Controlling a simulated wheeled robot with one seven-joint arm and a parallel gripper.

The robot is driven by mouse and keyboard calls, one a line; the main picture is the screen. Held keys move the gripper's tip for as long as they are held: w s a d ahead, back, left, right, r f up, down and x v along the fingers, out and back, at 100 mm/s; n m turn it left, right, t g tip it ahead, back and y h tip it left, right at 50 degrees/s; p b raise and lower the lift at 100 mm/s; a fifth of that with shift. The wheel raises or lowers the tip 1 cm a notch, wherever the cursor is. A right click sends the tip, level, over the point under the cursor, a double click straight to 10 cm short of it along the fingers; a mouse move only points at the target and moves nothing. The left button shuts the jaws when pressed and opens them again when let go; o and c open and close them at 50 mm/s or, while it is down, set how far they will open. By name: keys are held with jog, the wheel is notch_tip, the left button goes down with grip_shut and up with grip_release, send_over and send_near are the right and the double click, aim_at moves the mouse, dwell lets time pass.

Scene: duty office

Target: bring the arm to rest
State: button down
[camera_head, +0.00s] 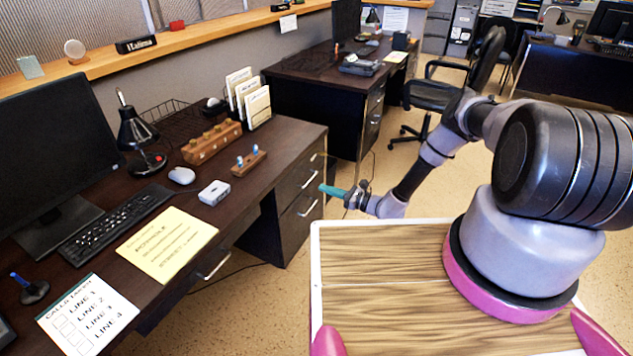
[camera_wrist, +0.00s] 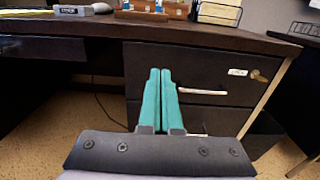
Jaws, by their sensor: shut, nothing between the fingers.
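My gripper (camera_head: 333,191) has teal fingers and points left toward the dark desk (camera_head: 290,140) in the head view. In the wrist view my gripper (camera_wrist: 160,75) shows its two teal fingers side by side, closed together with nothing between them. The fingers are in front of the desk's drawers (camera_wrist: 205,70), below the desk top. In the head view my arm reaches out from the right, over and past my wooden-topped base, and the gripper is beyond the base's far edge.
The desk carries a monitor (camera_head: 50,150), keyboard (camera_head: 115,224), mouse (camera_head: 182,175), yellow paper (camera_head: 167,244), lamp (camera_head: 137,130), wooden rack (camera_head: 212,142) and file holder (camera_head: 257,106). An office chair (camera_head: 455,85) stands behind the arm. Open floor (camera_head: 270,290) lies between desk and base.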

notch_tip(320, 180, up, 20)
jog(key=w+d+n+g, duration=0.1)
jog(key=w+n+g, duration=0.1)
jog(key=n+g, duration=0.6)
jog(key=s+d+r+n+g+h, duration=0.1)
jog(key=s+d+r+n+h, duration=0.2)
jog(key=r, duration=0.7)
jog(key=s+d+r+n+g+h, duration=0.1)
jog(key=s+r+n+h, duration=0.2)
jog(key=r, duration=0.6)
jog(key=s+d+r+n+t+h, duration=0.2)
jog(key=s+d+r+t+h, duration=0.2)
jog(key=s+d+r, duration=0.3)
jog(key=s+d+r+n+t+h, duration=0.3)
jog(key=s+d+r, duration=0.4)
jog(key=s+r, duration=1)
jog(key=shift+s+n+t+h, duration=0.3)
jog(key=shift+s+t+h, duration=0.1)
jog(key=shift+s+t, duration=0.4)
